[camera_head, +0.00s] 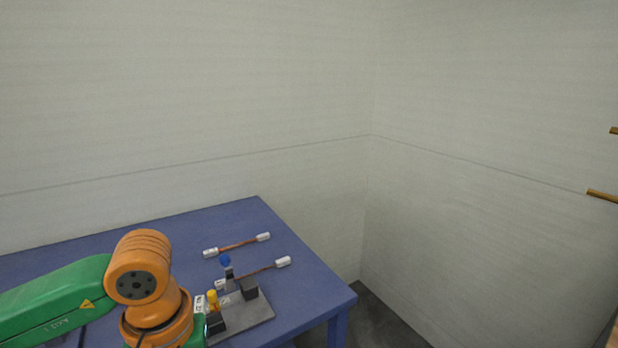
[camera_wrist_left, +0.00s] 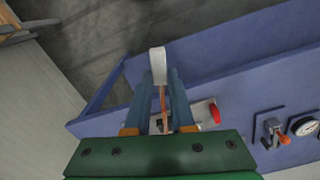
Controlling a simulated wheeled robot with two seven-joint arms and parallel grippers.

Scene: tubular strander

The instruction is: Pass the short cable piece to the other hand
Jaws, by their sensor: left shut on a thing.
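My left gripper (camera_wrist_left: 163,88) is shut on a short cable piece (camera_wrist_left: 163,98), copper coloured, which lies between the blue-grey fingers in the left wrist view. Its white end (camera_wrist_left: 157,62) stands out past the fingertips. In the head view my left wrist comes in at the lower left and its fingers are not clear. One cable piece with white ends (camera_head: 238,244) lies at the back of the blue table (camera_head: 180,228). A similar one (camera_head: 258,271) shows in front of it. I cannot tell whether that is the held one. My right gripper is not in view.
A grey fixture plate (camera_head: 245,320) with dark blocks (camera_head: 250,289) and an orange-yellow knob (camera_head: 212,297) is beside my wrist. The left wrist view shows a red knob (camera_wrist_left: 214,115) and a round gauge (camera_wrist_left: 305,126). Pale walls stand behind and to the right.

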